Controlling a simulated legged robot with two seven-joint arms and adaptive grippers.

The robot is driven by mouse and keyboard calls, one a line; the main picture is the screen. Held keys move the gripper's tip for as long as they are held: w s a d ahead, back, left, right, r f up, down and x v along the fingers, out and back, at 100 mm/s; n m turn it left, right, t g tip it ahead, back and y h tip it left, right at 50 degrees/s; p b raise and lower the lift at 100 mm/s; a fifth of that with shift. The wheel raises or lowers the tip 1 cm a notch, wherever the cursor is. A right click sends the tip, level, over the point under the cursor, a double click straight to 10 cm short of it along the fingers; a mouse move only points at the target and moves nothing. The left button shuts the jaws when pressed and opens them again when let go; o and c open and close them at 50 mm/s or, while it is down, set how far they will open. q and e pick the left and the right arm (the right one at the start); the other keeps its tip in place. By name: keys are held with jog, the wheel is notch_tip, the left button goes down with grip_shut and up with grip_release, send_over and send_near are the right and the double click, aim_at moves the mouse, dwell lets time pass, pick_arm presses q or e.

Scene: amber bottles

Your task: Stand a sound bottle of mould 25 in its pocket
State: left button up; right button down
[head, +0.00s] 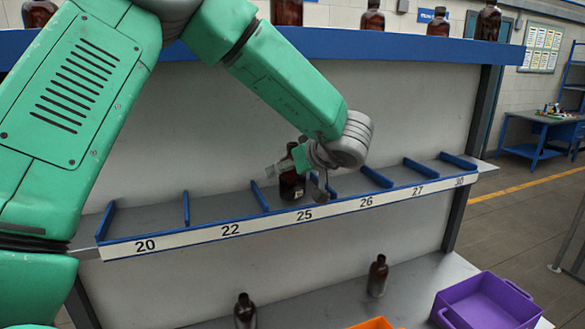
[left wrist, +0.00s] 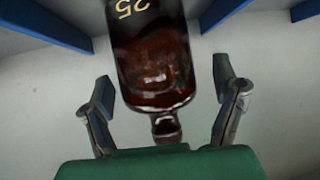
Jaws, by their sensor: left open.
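A dark amber bottle (head: 291,187) stands upright on the rack shelf behind the label 25 (head: 304,215), between two blue dividers. In the left wrist view the bottle (left wrist: 153,62) shows a yellow "25" on its body, with its neck toward my palm. My left gripper (head: 303,172) is at the bottle, partly covering it in the head view. Its fingers (left wrist: 165,100) are open, one on each side of the bottle, with gaps visible. No damage can be made out on the side that shows. My right gripper is not in view.
The rack (head: 192,236) has pockets labelled 20, 22, 25, 26, 27 and 30; the others look empty. Two bottles (head: 245,311) (head: 378,276) stand on the lower surface, near a purple crate (head: 487,306) and an orange one (head: 372,323). Several bottles stand on the blue upper shelf (head: 400,46).

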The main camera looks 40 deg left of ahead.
pick_arm(q)
jog(key=v, duration=1.1)
jog(key=shift+d+r, duration=0.15)
jog(key=shift+d, duration=0.1)
